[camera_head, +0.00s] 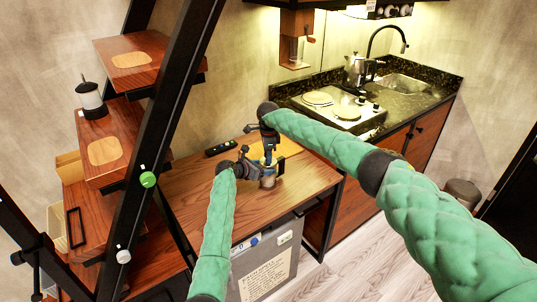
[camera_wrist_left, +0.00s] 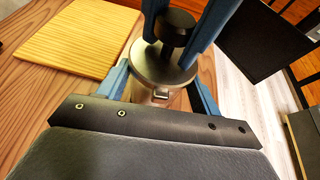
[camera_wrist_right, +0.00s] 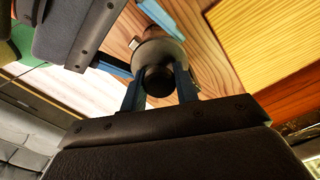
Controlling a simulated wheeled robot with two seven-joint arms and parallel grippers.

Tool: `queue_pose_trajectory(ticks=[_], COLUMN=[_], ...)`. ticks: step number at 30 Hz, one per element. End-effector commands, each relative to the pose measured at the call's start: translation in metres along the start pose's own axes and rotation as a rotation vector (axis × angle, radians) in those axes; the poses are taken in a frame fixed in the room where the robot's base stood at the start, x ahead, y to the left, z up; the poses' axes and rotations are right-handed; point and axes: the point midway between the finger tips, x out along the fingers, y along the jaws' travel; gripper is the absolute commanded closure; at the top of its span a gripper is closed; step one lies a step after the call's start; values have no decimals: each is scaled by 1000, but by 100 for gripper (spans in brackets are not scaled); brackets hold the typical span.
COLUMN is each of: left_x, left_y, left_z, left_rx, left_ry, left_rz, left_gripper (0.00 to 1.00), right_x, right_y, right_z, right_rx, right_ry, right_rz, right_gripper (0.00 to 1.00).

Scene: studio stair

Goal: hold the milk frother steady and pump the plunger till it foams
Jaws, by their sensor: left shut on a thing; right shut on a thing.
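The milk frother (camera_head: 268,178) stands upright on the wooden desk, a small metal cylinder with a lid (camera_wrist_left: 160,70) and a black plunger knob (camera_wrist_left: 175,27). My left gripper (camera_head: 258,174) is shut on the frother's body from the left; in the left wrist view its blue fingers (camera_wrist_left: 160,88) sit on both sides below the lid. My right gripper (camera_head: 268,158) comes from above and is shut on the plunger knob; in the right wrist view its blue fingers (camera_wrist_right: 160,85) flank the knob (camera_wrist_right: 158,80). The inside of the frother is hidden, so foam cannot be seen.
A black remote-like object (camera_head: 221,148) lies on the wooden desk (camera_head: 190,192). A yellow wooden board (camera_wrist_left: 80,38) lies beside the frother. A black panel (camera_wrist_left: 262,40) stands close by. A ladder-like stair with wooden treads (camera_head: 105,150) rises left; a kitchen counter (camera_head: 410,104) is behind right.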

Motion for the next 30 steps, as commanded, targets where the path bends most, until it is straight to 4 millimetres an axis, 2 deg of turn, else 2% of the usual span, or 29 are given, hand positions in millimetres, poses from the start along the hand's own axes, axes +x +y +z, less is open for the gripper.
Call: queue_pose_trajectory(ticks=[2, 3, 6, 14, 19, 30], left_x=[1, 1, 1, 0, 0, 0], left_y=[-2, -2, -2, -1, 0, 0], left_z=[0, 0, 0, 0, 0, 0], left_rx=[1, 1, 1, 0, 0, 0], left_ry=[0, 0, 0, 0, 0, 0], left_rz=[-4, -4, -3, -1, -1, 0], left_gripper=[73, 73, 73, 73, 73, 73], right_x=[1, 1, 1, 0, -10, -76], right_y=[0, 0, 0, 0, -1, -1], right_z=[1, 1, 1, 0, 0, 0], right_rx=[-1, -1, -1, 0, -1, -2], right_ry=[-1, -1, -1, 0, 0, 0], right_rz=[-2, -1, -1, -1, -2, -3], right_gripper=[92, 62, 45, 45, 45, 45])
